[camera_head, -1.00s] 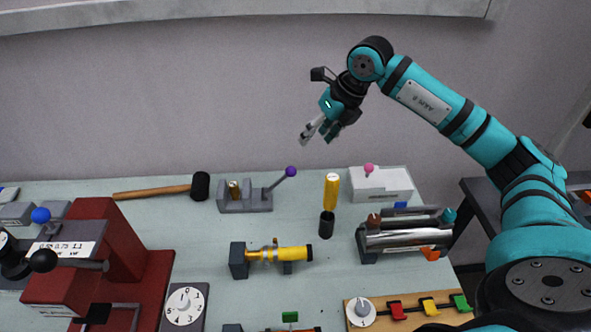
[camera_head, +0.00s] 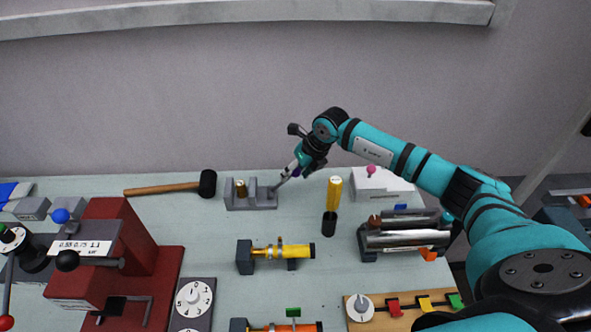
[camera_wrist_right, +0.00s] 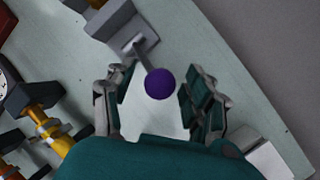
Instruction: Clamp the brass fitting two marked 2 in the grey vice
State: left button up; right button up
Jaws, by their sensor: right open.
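The grey vice (camera_head: 251,201) stands near the back of the bench, left of my right gripper. A small brass fitting (camera_head: 241,188) stands upright between its jaws; any number on it is too small to read. The vice also shows at the top of the right wrist view (camera_wrist_right: 121,32), with its lever ending in a purple ball (camera_wrist_right: 160,83). My right gripper (camera_head: 284,181) is open at the lever's end. In the wrist view the ball lies between the open fingers, with gaps on both sides. In the head view the gripper hides the ball. My left gripper is not in view.
A black-headed mallet (camera_head: 207,184) lies left of the vice. A yellow-handled tool (camera_head: 334,190) stands in a black holder to the right. A yellow tube assembly (camera_head: 282,252) and red press (camera_head: 113,245) are nearer.

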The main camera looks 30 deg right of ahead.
jog(key=shift+c, duration=0.4)
grip_shut()
